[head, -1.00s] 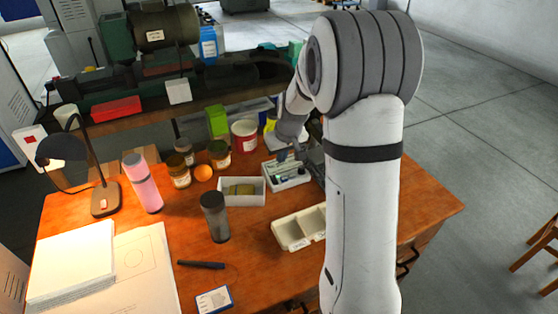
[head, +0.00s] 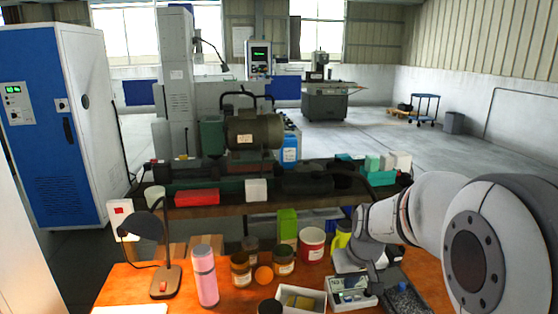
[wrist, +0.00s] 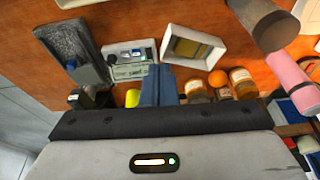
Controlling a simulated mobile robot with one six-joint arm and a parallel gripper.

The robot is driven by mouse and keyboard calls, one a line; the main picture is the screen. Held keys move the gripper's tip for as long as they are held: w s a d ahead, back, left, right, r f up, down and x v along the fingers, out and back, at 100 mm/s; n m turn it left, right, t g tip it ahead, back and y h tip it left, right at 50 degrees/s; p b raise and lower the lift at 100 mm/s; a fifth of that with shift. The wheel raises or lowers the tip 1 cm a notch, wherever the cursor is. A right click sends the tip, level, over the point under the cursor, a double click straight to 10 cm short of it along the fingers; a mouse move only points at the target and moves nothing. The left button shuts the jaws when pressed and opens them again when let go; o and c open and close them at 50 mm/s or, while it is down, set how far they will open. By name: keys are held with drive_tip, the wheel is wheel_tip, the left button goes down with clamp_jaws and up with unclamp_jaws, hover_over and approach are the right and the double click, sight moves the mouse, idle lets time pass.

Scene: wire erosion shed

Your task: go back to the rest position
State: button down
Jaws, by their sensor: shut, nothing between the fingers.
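My gripper (wrist: 158,70) shows in the wrist view as two blue-grey fingers held together with nothing between them. I cannot tell the gap between fingertips and tray. My arm's large white and grey joint hides the table's right side in the head view.
An open white box (head: 322,303) and a dark tray (head: 405,297) flank the item tray. Jars, an orange ball (head: 264,274), a red tin (head: 311,243), a pink bottle (head: 205,275) and a lamp (head: 150,228) crowd the orange table. A machine bench (head: 225,210) stands behind.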

drive_tip(key=s+a+r, duration=0.1)
drive_tip(key=s+r, duration=0.1)
drive_tip(key=s, duration=0.7)
drive_tip(key=s+a+r+m, duration=0.1)
drive_tip(key=s+r, duration=0.1)
drive_tip(key=s, duration=0.8)
drive_tip(key=shift+s+a, duration=0.15)
drive_tip(key=shift+s, duration=0.15)
drive_tip(key=shift+r, duration=0.1)
